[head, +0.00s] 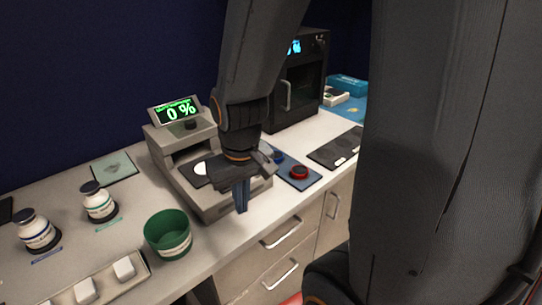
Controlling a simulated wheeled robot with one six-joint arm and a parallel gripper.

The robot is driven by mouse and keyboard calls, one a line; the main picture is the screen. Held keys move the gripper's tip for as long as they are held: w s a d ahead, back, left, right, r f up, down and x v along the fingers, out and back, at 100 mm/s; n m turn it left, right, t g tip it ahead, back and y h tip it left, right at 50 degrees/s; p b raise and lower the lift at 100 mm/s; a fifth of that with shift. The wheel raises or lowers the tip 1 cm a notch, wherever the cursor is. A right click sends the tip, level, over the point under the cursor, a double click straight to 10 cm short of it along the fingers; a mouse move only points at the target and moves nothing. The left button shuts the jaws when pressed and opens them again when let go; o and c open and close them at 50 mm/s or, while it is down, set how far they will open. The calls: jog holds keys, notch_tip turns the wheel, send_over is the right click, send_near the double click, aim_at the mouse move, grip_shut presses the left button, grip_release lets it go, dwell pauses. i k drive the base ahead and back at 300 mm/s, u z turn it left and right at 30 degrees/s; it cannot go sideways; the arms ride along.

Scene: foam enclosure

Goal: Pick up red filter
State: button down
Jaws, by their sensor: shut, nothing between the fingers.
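A red round piece (299,172), which looks like the red filter, sits on a blue-grey mat (303,184) on the counter, right of the grey machine. A blue round piece (278,157) sits behind it on the same mat, partly hidden by my arm. My gripper (241,205) points down in front of the grey machine (212,205), to the left of the red piece and apart from it. Its fingers are shut together and hold nothing.
A green tub (168,236) stands left of my gripper. Two white bottles (98,203) (37,232) and a tray of white cubes (95,283) are further left. A black oven-like box (298,85) stands behind. A dark panel (338,148) lies right of the mat.

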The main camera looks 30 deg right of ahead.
aim_at(299, 172)
jog(key=k, duration=0.5)
jog(key=u, duration=2.25)
jog(key=k, duration=1.1)
jog(key=z, duration=1.45)
jog(key=i, duration=1)
